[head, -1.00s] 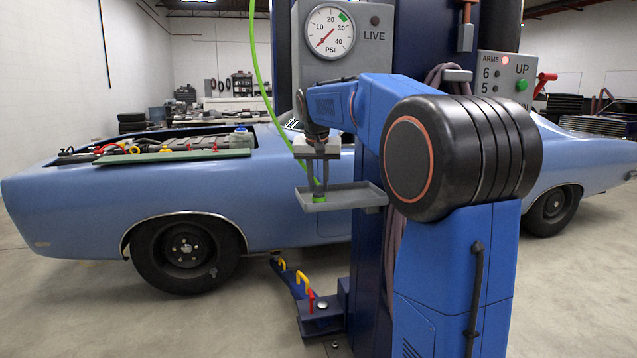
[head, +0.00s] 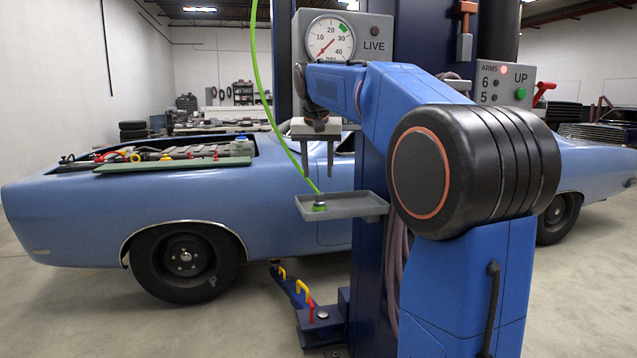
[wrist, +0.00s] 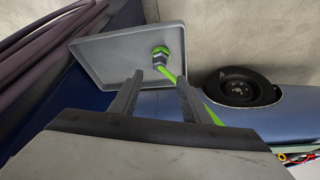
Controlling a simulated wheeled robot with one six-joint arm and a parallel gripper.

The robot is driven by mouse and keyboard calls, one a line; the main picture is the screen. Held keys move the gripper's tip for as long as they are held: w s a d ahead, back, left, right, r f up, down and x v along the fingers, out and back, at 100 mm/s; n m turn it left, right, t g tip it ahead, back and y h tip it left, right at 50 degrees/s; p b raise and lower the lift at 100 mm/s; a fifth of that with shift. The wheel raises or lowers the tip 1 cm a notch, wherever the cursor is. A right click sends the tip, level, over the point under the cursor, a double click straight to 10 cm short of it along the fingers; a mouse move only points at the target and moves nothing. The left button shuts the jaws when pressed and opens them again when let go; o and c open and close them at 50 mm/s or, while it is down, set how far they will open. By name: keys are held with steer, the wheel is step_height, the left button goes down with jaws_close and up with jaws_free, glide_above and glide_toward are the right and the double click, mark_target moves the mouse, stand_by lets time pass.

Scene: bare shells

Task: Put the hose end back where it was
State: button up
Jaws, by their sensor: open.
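The green hose end (head: 319,204) stands on the small grey tray (head: 362,206) on the blue post. Its thin green hose (head: 257,60) rises from it to the upper left. My gripper (head: 320,164) is above the tray with its fingers pointing down, clear of the hose end. In the wrist view my gripper (wrist: 158,84) is open and empty, and the hose end (wrist: 160,53) lies beyond the fingertips, on the tray (wrist: 106,58). The hose runs past one finger there; whether it touches cannot be told.
A gauge (head: 330,39) reading in PSI sits on a grey panel above my gripper. A blue car (head: 85,206) with an open engine bay stands behind. A blue lift arm (head: 295,290) with yellow and red pieces is low on the floor. The floor at front left is clear.

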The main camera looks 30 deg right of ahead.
steer(key=shift+v, duration=1.8)
steer(key=shift+s+a, duration=0.1)
steer(key=s+a+f+n, duration=0.1)
steer(key=s+a+f, duration=0.25)
steer(key=s, duration=0.25)
steer(key=s+a+f+n+y, duration=0.1)
steer(key=s+a+f, duration=0.2)
steer(key=s+f, duration=0.25)
steer(key=s+a+f+n, duration=0.2)
steer(key=s+a+f, duration=0.1)
steer(key=s, duration=0.3)
steer(key=s+a+f+n, duration=0.1)
steer(key=s+a+f, duration=0.2)
steer(key=s+f, duration=0.6)
steer(key=s+a+f+n+t+y, duration=0.1)
steer(key=s+a+f, duration=0.2)
steer(key=s+f, duration=0.6)
step_height(320, 180, down, 3)
steer(key=shift+s+r+n, duration=0.2)
steer(key=shift+n, duration=0.2)
